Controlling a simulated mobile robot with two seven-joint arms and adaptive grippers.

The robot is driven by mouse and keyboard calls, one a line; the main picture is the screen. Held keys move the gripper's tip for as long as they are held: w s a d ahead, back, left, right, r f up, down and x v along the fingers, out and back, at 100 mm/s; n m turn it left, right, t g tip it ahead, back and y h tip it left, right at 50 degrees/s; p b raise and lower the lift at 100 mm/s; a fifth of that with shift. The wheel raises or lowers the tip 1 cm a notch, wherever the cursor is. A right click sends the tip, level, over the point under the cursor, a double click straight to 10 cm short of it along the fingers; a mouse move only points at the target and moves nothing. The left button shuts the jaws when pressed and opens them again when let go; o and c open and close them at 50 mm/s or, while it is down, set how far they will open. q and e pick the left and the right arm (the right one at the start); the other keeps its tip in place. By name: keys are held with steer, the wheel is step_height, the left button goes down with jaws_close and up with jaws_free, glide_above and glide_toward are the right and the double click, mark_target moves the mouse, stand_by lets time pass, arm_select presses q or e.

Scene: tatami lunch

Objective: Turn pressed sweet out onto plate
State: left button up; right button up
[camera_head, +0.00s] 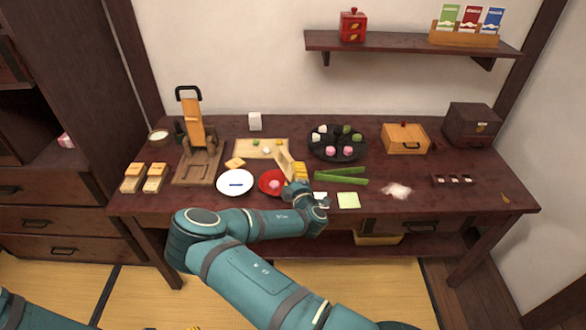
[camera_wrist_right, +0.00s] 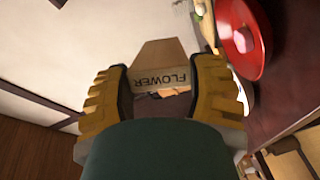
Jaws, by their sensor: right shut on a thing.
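My right gripper (camera_head: 299,172) is shut on a pale wooden mould (camera_head: 284,159), held tilted above the table just right of the red plate (camera_head: 263,188). In the right wrist view the mould (camera_wrist_right: 160,52) is between the two yellow-padded fingers, with the word FLOWER on its near face. The red plate (camera_wrist_right: 229,22) shows there at upper right, apart from the mould. A small pink piece (camera_head: 275,184) appears on the red plate. Whether anything sits inside the mould is hidden. My left gripper is out of view.
A wooden tray (camera_head: 243,149) and a black dish (camera_head: 338,157) of coloured sweets stand behind. Green strips (camera_head: 341,176) and a pale green square (camera_head: 348,199) lie to the right.

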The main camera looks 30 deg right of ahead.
step_height(320, 180, up, 2)
steer(key=m+y+p, duration=0.1)
steer(key=m+p, duration=0.6)
steer(key=shift+d+g, duration=0.1)
steer(key=shift+g, duration=0.3)
steer(key=m, duration=0.2)
steer(key=m+y+p, duration=0.1)
steer(key=shift+r+m+y, duration=0.15)
steer(key=shift+m+y, duration=0.15)
steer(key=shift+m, duration=0.1)
steer(key=shift+a+m, duration=0.25)
steer(key=shift+m, duration=0.35)
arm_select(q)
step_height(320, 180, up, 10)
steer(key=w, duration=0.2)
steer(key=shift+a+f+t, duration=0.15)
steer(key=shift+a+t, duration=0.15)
arm_select(e)
steer(key=shift+a, duration=0.1)
steer(key=shift+a+y, duration=0.1)
steer(key=shift+y, duration=0.3)
